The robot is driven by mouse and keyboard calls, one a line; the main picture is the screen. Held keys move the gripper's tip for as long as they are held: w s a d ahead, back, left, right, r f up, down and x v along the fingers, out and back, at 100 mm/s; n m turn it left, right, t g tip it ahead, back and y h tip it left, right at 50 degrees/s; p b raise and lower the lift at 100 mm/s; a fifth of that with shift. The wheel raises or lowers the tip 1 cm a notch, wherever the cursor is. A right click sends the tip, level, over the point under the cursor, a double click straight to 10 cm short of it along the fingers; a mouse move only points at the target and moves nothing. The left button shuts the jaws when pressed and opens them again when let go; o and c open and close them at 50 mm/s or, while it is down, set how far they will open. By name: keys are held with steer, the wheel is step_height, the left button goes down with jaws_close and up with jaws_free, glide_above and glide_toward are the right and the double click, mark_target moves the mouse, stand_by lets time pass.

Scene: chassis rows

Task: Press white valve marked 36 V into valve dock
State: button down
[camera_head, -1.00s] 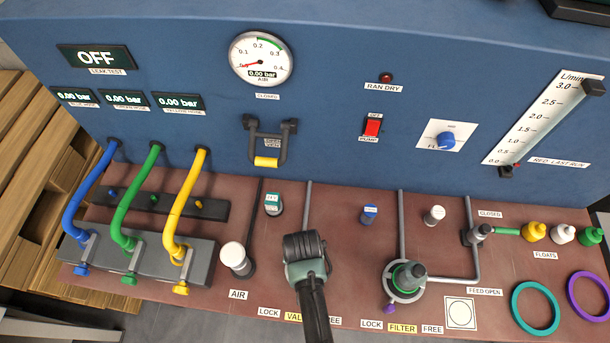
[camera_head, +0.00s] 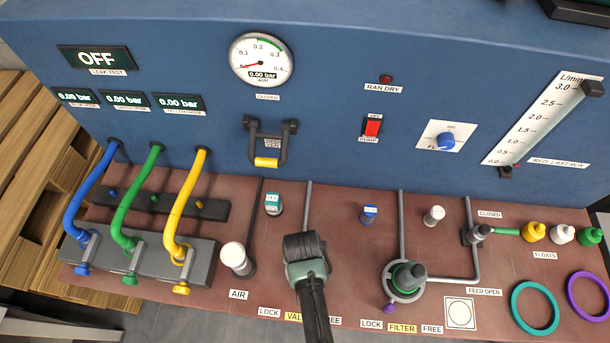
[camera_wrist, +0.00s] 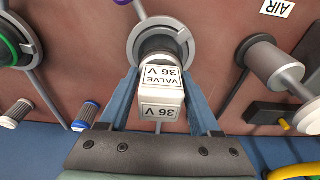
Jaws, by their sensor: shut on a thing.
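The white valve (camera_wrist: 160,98) shows in the wrist view, with "VALVE 36 V" and "36 V" printed on its faces. My gripper (camera_wrist: 161,78) is shut on it, one blue-grey finger on each side. The round grey valve dock (camera_wrist: 136,48) lies just beyond the valve, and the valve's dark neck lines up with its opening. I cannot tell how deep the neck sits in the dock. In the head view my gripper (camera_head: 306,262) stands over the deck by the partly covered VALVE label (camera_head: 293,316), hiding the valve and dock.
The AIR knob (camera_head: 235,257) stands left of my gripper. The filter dock (camera_head: 393,292) with its green-and-grey filter is to the right. Blue, green and yellow hoses (camera_head: 177,215) are at the left.

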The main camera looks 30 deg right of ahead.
steer(key=shift+f, duration=0.15)
stand_by(0.4)
steer(key=shift+f+b, duration=1.15)
steer(key=shift+f, duration=0.25)
